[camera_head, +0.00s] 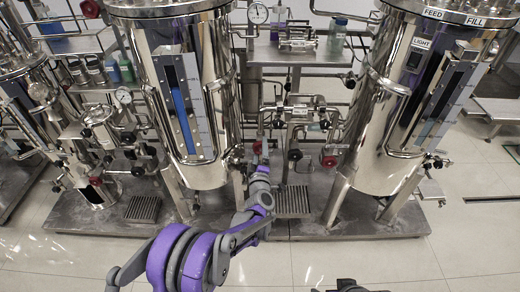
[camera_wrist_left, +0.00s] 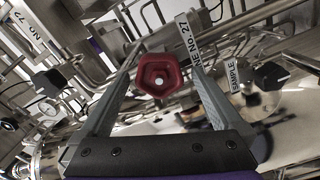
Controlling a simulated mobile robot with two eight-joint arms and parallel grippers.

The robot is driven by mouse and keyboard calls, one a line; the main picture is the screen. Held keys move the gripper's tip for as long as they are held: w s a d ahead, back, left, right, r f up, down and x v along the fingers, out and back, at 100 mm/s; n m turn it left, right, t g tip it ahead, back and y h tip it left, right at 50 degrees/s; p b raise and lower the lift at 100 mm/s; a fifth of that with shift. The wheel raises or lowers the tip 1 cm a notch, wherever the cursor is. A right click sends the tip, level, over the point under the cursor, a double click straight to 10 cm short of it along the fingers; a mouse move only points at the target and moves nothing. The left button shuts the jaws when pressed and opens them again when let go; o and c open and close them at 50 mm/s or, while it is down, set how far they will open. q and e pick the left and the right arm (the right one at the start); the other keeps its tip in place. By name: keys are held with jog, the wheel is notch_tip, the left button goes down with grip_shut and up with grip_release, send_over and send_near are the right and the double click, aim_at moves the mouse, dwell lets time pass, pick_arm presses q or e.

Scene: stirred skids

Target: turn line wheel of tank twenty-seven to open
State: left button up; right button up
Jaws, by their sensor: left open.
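The red line wheel (camera_wrist_left: 159,80) is a small five-sided handwheel with a pale centre in the left wrist view. A label reading "LINE NO. 27" (camera_wrist_left: 188,45) stands just right of it. My left gripper (camera_wrist_left: 161,72) is open, with one finger on each side of the wheel and a gap to each. I cannot tell how deep the wheel sits between them. In the head view my left gripper (camera_head: 261,165) reaches the pipework between the two large tanks, and a bit of red wheel (camera_head: 257,147) shows at its tip.
A "SAMPLE" label (camera_wrist_left: 235,78) and a black knob (camera_wrist_left: 270,75) lie right of the wheel; another black knob (camera_wrist_left: 48,82) is left. Steel tanks (camera_head: 220,90) (camera_head: 375,120) flank the pipework. Another red wheel (camera_head: 329,160) is to the right. A dark part of mine (camera_head: 350,286) shows below.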

pick_arm(q)
jog(key=s+p, duration=0.1)
jog(key=s, duration=0.8)
jog(key=shift+s, duration=0.3)
